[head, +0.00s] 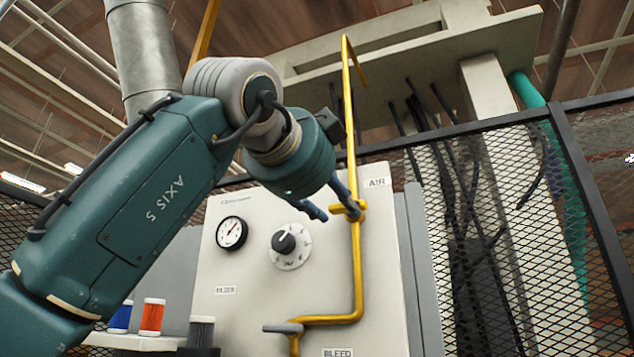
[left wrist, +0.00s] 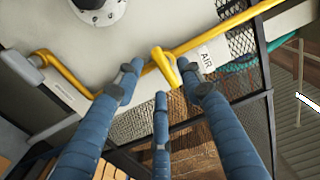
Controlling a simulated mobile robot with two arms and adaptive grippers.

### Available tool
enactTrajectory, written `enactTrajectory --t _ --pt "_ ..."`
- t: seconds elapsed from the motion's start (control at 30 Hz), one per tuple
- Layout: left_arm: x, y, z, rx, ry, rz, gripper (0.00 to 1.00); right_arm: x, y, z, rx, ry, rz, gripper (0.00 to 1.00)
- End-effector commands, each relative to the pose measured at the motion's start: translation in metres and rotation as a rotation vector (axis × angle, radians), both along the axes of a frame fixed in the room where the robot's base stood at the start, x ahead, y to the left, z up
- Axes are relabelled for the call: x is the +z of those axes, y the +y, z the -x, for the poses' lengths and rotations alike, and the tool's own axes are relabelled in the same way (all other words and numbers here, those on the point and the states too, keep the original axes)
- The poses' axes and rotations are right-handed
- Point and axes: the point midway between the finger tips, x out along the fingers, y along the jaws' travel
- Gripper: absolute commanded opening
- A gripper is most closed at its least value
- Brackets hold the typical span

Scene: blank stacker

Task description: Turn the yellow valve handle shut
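The yellow valve handle (head: 349,209) sits on the vertical yellow pipe (head: 357,265), just below the AIR label, and appears to lie across the pipe. My left gripper (head: 334,213) is at the handle, one finger close in front of the pipe and another to its left. In the left wrist view the handle (left wrist: 167,68) shows between the spread blue fingertips of my left gripper (left wrist: 160,80). The fingers are open, and I see no clear grip on the handle. Whether a fingertip touches it I cannot tell. My right gripper is not in view.
The pale panel (head: 255,295) carries a gauge (head: 232,233), a round knob (head: 290,246) and a grey lever (head: 283,328) above the BLEED label. Blue, orange and grey cylinders stand at lower left. A black mesh fence (head: 510,230) stands right of the panel.

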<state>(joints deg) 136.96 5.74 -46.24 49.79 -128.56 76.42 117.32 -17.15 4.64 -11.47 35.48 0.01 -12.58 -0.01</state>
Motion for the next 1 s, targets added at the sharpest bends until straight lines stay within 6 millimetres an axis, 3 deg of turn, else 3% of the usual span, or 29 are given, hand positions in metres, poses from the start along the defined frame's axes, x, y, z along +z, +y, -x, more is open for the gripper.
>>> enactTrajectory --t 0.2,0.4,1.0 --pt "0.002 0.016 0.047 0.0 -0.005 0.002 0.39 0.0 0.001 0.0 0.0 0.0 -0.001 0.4" --pt "0.001 0.024 0.073 0.001 -0.003 0.002 0.39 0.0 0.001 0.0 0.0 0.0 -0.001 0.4" --pt "0.0 0.027 0.08 0.001 -0.001 0.001 0.39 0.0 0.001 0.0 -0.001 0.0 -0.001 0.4"
